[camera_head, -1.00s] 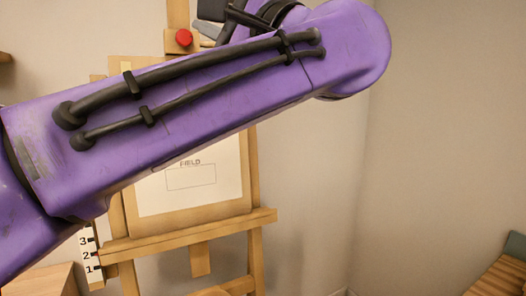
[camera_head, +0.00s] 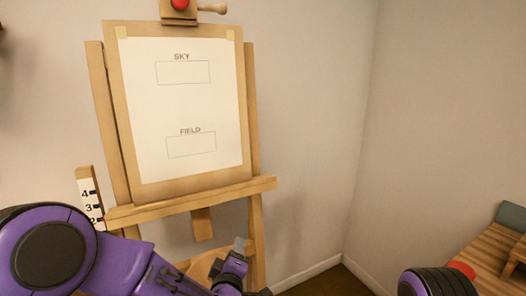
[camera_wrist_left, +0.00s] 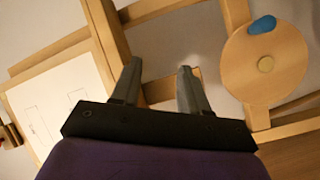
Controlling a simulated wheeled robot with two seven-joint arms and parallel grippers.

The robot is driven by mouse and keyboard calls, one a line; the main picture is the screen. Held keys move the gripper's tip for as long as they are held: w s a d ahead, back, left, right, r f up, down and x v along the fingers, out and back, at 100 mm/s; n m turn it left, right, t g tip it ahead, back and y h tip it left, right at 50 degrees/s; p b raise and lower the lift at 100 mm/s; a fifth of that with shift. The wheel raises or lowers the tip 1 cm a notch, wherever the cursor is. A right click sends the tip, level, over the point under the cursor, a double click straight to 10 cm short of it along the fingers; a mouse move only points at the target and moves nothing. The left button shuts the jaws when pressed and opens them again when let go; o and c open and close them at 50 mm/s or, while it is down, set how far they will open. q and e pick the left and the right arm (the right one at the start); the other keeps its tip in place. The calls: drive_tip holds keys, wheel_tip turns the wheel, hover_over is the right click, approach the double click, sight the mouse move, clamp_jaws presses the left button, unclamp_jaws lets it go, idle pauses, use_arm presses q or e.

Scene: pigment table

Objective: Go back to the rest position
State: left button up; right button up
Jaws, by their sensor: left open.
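My left arm comes in low from the left of the head view. Its gripper (camera_head: 240,250) is small and partly hidden there, in front of the easel's lower part. In the left wrist view the two grey fingers (camera_wrist_left: 160,78) stand apart with nothing between them, so the gripper is open and empty. Part of my right arm shows at the bottom right of the head view; its gripper is out of the picture.
A wooden easel (camera_head: 101,120) holds a white sheet (camera_head: 185,105) with empty SKY and FIELD boxes. A numbered strip (camera_head: 90,205) stands at its left. A round wooden disc (camera_wrist_left: 247,75) bears a blue patch (camera_wrist_left: 262,25). A slatted table (camera_head: 480,262) is at right.

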use_arm(q)
drive_tip(key=s+a+f+m+g, duration=0.2)
drive_tip(key=s+a+f, duration=0.15)
drive_tip(key=f, duration=0.35)
drive_tip(key=s+a+f+m+g, duration=0.1)
drive_tip(key=s+a+f+g, duration=0.2)
drive_tip(key=f, duration=0.4)
drive_tip(key=s+a+f+g+y, duration=0.1)
drive_tip(key=s+a+f, duration=0.4)
drive_tip(key=s, duration=0.6)
drive_tip(key=s+a+f+m+g+y, duration=0.1)
drive_tip(key=s+a+f+g, duration=0.3)
drive_tip(key=s, duration=0.7)
drive_tip(key=s+a+f+m+g+y, duration=0.1)
drive_tip(key=s+a+f+g, duration=0.2)
drive_tip(key=s+a+f, duration=0.4)
drive_tip(key=s+f, duration=0.1)
drive_tip(key=s, duration=0.2)
drive_tip(key=shift+s+a+y, duration=0.15)
drive_tip(key=shift+s+y, duration=0.15)
drive_tip(key=shift+s, duration=0.1)
